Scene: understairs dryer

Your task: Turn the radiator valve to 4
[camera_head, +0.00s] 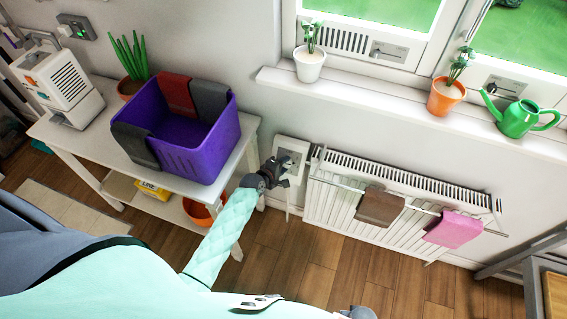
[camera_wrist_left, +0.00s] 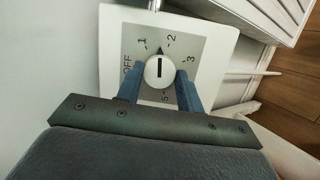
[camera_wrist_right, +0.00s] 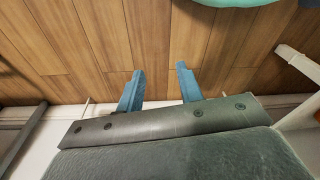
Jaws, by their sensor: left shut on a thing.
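The radiator valve is a round white knob (camera_wrist_left: 159,72) on a grey dial plate (camera_wrist_left: 190,48) set in a white panel. The dial shows OFF, 1, 2, 3 and 5; the 4 is hidden behind a finger. The knob's black line runs upright in the left wrist view, with a dark pointer at its top between 1 and 2. My left gripper (camera_wrist_left: 160,88) is shut on the knob, one blue finger on each side. In the head view my left gripper (camera_head: 268,175) covers part of the valve panel (camera_head: 291,149). My right gripper (camera_wrist_right: 160,78) is open and empty above the floor.
The white radiator (camera_head: 330,205) stands right of the valve, with brown (camera_head: 379,207) and pink (camera_head: 453,230) cloths on its rail. A white table (camera_head: 90,150) with a purple bin (camera_head: 190,155) stands left. The windowsill (camera_head: 380,101) is above.

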